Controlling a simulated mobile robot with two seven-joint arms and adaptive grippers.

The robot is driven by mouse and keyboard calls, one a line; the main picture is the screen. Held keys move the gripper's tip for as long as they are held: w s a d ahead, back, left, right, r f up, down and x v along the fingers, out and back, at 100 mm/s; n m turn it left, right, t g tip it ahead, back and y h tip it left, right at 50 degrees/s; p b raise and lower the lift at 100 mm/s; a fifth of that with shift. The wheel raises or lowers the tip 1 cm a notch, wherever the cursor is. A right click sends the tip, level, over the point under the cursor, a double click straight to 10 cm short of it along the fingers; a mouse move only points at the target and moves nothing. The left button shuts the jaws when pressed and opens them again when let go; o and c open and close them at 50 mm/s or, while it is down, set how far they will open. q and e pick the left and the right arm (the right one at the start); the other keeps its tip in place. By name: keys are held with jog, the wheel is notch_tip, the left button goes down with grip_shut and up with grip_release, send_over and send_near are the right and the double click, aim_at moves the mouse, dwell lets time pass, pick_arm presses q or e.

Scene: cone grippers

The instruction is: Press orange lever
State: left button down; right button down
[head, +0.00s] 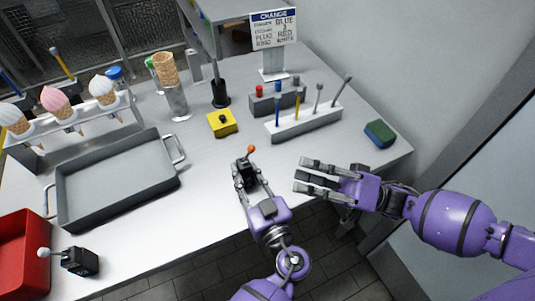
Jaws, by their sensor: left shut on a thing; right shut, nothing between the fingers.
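The orange lever (250,150) has a small orange ball on a thin stick rising from a black box (244,170) near the table's front edge. My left gripper (245,178) comes from below and is shut on this black box, its fingers at the box's sides. The fingers hide part of the box. The orange ball is free, above the fingertips. My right gripper (303,175) is to the right of the lever, empty, its fingers pointing left and clear of it.
A second lever with a white ball (43,252) stands front left, beside a red tray (22,245). A grey tray (70,213), a yellow button box (222,123), a white rack (305,124) and a green-blue sponge (380,132) stand around. The table between the sponge and my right gripper is clear.

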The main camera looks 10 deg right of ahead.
jog(key=d+f+m+t+h, duration=0.3)
jog(key=d+f+m+t, duration=0.1)
jog(key=m, duration=0.9)
jog(key=shift+w+f+m+t, duration=0.25)
jog(key=shift+f+t, duration=0.45)
jog(key=shift+t, duration=0.4)
jog(key=shift+a+r, duration=0.1)
jog(key=shift+a, duration=0.05)
send_near(248, 154)
jog(key=w+a+r, duration=0.3)
jog(key=shift+w+a+r, duration=0.25)
jog(key=shift+w+a, duration=0.05)
jog(key=shift+a, duration=0.1)
